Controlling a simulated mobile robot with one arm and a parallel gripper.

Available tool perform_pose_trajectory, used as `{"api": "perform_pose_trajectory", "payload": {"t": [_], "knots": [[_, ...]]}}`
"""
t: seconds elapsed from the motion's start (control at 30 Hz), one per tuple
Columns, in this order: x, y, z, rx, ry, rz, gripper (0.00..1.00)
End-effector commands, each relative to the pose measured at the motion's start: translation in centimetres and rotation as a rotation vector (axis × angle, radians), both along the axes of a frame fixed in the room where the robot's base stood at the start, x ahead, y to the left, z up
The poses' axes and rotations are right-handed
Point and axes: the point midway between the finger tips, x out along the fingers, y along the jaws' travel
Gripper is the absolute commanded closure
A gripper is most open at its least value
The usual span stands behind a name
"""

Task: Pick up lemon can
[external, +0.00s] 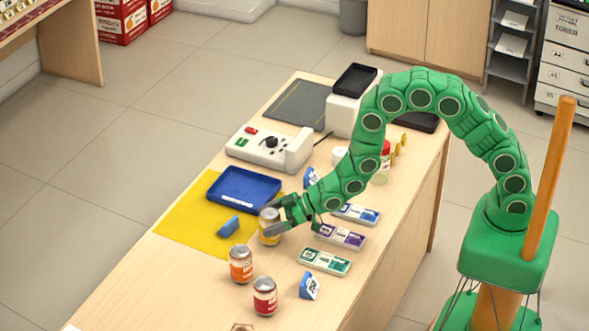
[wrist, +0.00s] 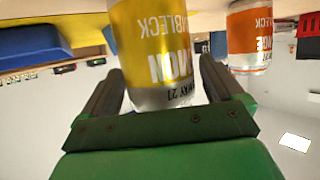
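The lemon can (external: 269,227), yellow with silver ends, stands upright on the counter at the edge of the yellow mat. It also fills the middle of the wrist view (wrist: 160,50), which is upside down. My gripper (external: 277,222) is at the can, with one finger in front of it.
An orange can (external: 241,264) and a red can (external: 265,296) stand nearby. Flat cards (external: 324,261) lie to the right. The counter's front left is clear.

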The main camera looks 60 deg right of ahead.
Motion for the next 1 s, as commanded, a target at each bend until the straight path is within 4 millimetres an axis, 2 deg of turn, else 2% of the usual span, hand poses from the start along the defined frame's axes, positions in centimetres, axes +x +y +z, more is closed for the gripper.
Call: {"api": "perform_pose_trajectory", "payload": {"t": [0.03,0.07,0.4,0.77,1.0], "knots": [[0.0,0.0,0.0,0.000,0.000,0.000,0.15],[0.0,0.0,0.0,0.000,0.000,0.000,0.19],[0.0,0.0,0.0,-0.001,0.001,0.000,0.71],[0.0,0.0,0.2,0.000,0.000,0.000,0.72],[0.0,0.0,1.7,0.001,-0.003,0.000,0.72]]}}
